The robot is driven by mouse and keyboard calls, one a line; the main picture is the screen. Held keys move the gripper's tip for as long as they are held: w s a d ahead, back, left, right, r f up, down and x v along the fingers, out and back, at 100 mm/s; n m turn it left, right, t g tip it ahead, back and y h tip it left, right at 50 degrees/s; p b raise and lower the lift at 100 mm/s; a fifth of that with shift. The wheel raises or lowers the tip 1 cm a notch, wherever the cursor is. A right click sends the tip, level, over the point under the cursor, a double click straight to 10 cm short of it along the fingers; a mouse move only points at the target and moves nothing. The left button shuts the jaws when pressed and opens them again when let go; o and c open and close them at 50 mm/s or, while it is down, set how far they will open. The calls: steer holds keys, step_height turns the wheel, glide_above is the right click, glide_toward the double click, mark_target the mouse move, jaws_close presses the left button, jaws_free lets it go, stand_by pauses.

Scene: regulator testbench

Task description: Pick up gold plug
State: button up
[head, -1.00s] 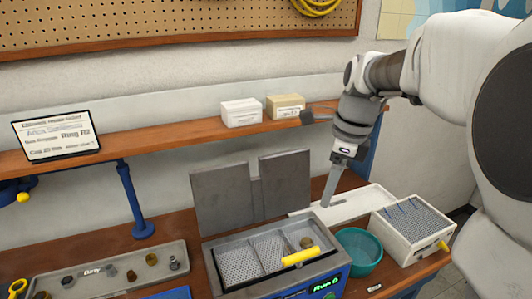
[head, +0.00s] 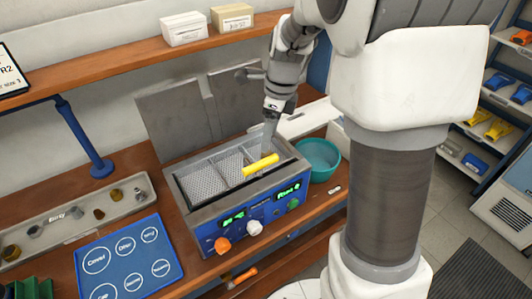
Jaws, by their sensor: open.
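My gripper (head: 268,140) points down over the right compartment of the blue cleaning bath (head: 200,224), just behind a yellow handle (head: 260,164). Its jaws are open, though the fingers look narrow at this angle. A small gold-brown plug that shows in that compartment in the earlier head view is now mostly or wholly hidden by my fingers and the handle. I cannot tell whether the fingers touch it. Other small brass-coloured parts, one of them a brass piece (head: 116,194), lie in the grey tray (head: 70,222) at the left.
The bath's grey lid (head: 172,122) stands open behind it. A teal bowl (head: 318,157) stands close to its right. A blue mat (head: 125,262) with labelled circles lies front left. A wooden shelf (head: 130,75) with two small boxes runs above the bench.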

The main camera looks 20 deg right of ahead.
mark_target(268, 153)
steer(key=f, duration=0.5)
steer(key=shift+a, duration=0.25)
steer(key=shift+c, duration=0.3)
jaws_close()
